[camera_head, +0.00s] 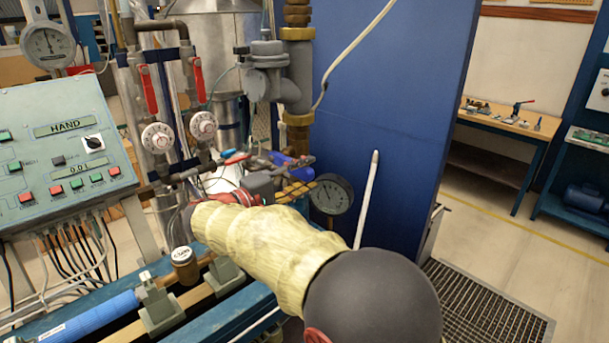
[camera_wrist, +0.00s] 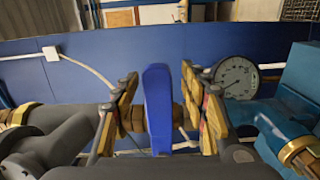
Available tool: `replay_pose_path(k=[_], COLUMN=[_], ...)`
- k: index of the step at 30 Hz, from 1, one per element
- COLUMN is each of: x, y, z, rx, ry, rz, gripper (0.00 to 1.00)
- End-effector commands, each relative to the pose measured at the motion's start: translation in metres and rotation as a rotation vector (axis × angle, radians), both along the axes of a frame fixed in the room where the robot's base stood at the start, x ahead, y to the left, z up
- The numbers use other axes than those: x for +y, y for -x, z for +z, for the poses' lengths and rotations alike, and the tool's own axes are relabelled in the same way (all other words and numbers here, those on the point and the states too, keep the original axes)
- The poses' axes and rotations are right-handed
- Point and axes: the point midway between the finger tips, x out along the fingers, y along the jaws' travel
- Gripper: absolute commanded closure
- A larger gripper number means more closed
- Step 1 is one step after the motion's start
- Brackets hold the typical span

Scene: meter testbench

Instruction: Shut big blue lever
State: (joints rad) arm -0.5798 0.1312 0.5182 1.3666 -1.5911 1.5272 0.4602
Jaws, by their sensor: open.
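The big blue lever (camera_wrist: 158,108) stands upright in the wrist view, between the two fingers of my gripper (camera_wrist: 161,104). The yellow-padded fingers are apart, one on each side of it. In the head view the blue lever (camera_head: 291,162) shows just beyond my gripper (camera_head: 290,183), partly hidden by the fingers. The lever's lower end and pivot are hidden.
A round gauge (camera_head: 331,195) is close to the right of my gripper. Grey pipes (camera_head: 290,85) rise behind it, and a blue panel (camera_head: 390,100) stands to the right. A control box (camera_head: 65,150) and red-handled valves (camera_head: 149,90) are at the left.

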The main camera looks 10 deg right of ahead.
Motion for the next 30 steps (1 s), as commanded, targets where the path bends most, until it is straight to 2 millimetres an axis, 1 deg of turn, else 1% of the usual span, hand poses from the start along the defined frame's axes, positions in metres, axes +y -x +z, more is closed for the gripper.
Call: replay_pose_path(k=[5, 12, 18, 22, 30], x=[0.015, 0.055, 0.082, 0.093, 0.097], y=[0.010, 0.038, 0.059, 0.066, 0.070], z=[0.000, 0.000, 0.000, -0.001, -0.001], rx=[0.000, 0.000, 0.000, 0.000, 0.001], ry=[0.000, 0.000, 0.000, 0.000, 0.001], rz=[0.003, 0.004, 0.002, 0.002, 0.000], gripper=[0.56, 0.56, 0.56, 0.56, 0.56])
